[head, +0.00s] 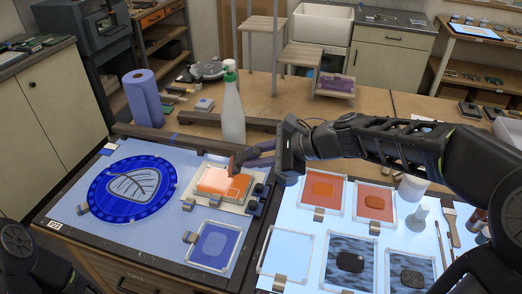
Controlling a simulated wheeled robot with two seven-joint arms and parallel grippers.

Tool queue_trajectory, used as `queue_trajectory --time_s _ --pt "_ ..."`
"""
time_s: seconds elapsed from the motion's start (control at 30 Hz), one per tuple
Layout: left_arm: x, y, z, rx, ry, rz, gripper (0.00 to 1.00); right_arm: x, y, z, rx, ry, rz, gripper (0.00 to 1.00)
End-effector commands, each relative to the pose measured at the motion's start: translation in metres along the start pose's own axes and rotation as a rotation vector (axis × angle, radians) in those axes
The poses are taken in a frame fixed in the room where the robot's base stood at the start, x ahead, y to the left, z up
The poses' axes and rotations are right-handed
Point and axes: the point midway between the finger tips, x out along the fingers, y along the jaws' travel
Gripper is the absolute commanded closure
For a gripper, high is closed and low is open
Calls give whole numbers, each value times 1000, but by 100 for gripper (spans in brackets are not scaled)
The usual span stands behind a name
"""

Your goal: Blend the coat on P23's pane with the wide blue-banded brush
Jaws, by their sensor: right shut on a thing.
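My right gripper (262,153) reaches in from the right, shut on the brush. The brush is mostly hidden by the fingers. A small reddish end (239,158) shows at the fingertips, over the orange pane; its band is unclear. The orange pane (212,182) lies in a pale frame on the left light panel, with small clamps around it. I cannot tell whether the bristles touch it. A label that seems to read P23 (54,224) is on that panel's front left corner. My left gripper is out of view.
A round blue leaf pane (105,196) and a small blue pane (214,246) share the left panel. A white-green bottle (232,112) and a blue roll (143,97) stand behind. The right panel holds several panes, a white bottle (420,217) and other brushes (447,222).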

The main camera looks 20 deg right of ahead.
Motion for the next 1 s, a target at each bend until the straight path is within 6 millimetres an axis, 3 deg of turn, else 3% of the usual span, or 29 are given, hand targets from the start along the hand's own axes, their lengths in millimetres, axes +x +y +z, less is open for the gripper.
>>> queue_trajectory --time_s 0.23,0.6,1.0 --pt "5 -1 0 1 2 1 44 3 2 -4 0 1 -2 100" --pt "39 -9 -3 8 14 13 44 26 22 -33 1 2 -2 100" --pt "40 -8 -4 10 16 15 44 27 23 -35 0 2 -2 100"
